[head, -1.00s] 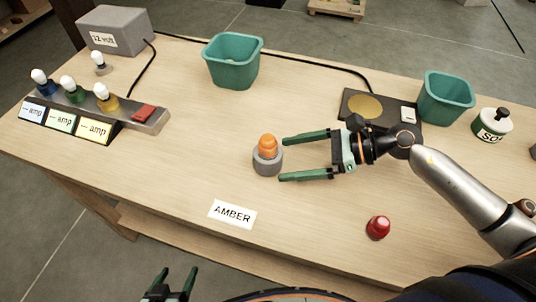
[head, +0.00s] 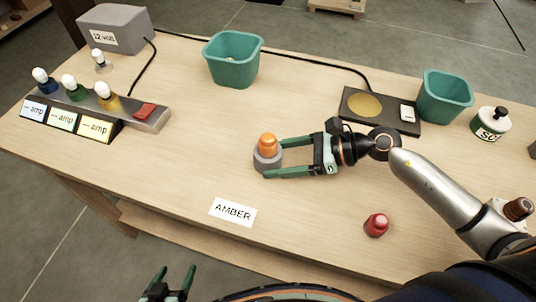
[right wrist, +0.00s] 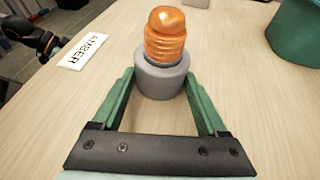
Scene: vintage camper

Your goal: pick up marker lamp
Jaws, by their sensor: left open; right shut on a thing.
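The marker lamp (head: 268,144), an orange ribbed dome on a round grey base, stands upright on the wooden bench. In the right wrist view the lamp (right wrist: 167,38) is at the top middle, its grey base between the two green fingers. My right gripper (head: 276,160) is shut on the grey base, coming from the right; its fingers also show in the right wrist view (right wrist: 163,92). The far side of the base is hidden. My left gripper (head: 172,278) is open and empty, low in front of the bench.
An AMBER card (head: 233,212) lies in front of the lamp, and a small red lamp (head: 376,225) stands to the right. Teal bins (head: 232,70) (head: 445,105), a dark plate (head: 385,125), a bulb rack (head: 145,118) and a grey box (head: 118,38) stand around.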

